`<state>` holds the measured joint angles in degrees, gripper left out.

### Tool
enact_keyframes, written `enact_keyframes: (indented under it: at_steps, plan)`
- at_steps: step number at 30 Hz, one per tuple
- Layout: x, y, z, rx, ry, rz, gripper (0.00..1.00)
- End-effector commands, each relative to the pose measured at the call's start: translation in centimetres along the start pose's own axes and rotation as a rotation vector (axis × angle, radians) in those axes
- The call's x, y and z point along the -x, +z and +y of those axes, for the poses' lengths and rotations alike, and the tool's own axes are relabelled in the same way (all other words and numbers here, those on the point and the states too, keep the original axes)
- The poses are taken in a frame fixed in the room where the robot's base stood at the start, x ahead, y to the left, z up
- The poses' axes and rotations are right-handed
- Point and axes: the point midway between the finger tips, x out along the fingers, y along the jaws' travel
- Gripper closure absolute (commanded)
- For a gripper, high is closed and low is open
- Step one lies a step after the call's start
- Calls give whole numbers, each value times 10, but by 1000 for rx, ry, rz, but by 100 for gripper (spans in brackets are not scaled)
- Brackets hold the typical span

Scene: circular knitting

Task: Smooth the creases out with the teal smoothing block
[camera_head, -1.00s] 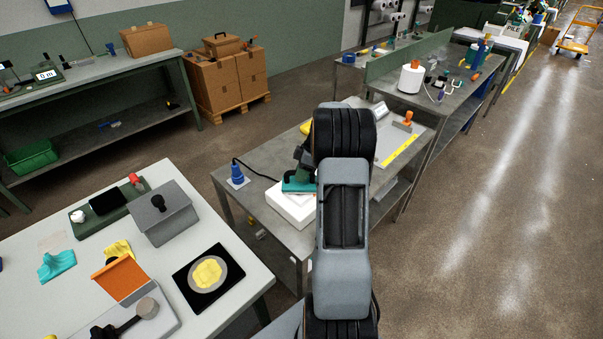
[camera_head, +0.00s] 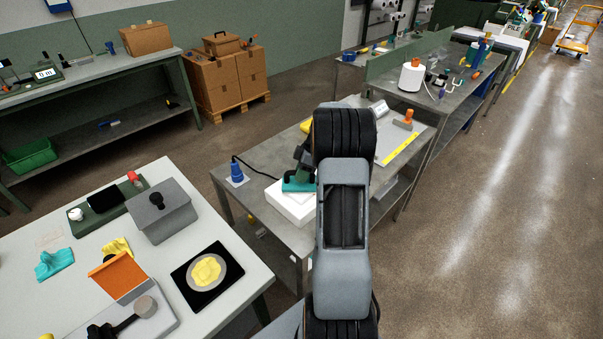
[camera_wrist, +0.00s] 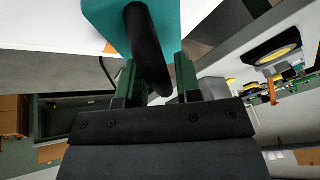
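The teal smoothing block (camera_head: 299,186) rests on a white, slab-like pad (camera_head: 288,205) on the grey bench. My gripper (camera_head: 303,165) is directly above the block, partly hidden by my arm. In the wrist view the teal block (camera_wrist: 172,22) fills the top middle. White material (camera_wrist: 50,25) with faint lines lies beyond the block. My arm hides the right part of the pad in the head view, so creases are hard to make out.
A blue plug-like piece (camera_head: 237,172) with a black cable stands left of the pad. A yellow strip (camera_head: 402,149) and an orange-handled tool (camera_head: 405,120) are on the bench's right. A white table (camera_head: 70,300) with several items stands at the left front.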

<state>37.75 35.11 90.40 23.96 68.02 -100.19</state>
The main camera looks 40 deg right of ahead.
Motion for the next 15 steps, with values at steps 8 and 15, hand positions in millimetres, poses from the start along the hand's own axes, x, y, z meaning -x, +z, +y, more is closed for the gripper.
enact_keyframes:
  at_steps: [8, 15]
  plan:
    - [2, -1, 0, 0, 0, 0, 69]
    - [5, -2, -1, 0, -1, 0, 69]
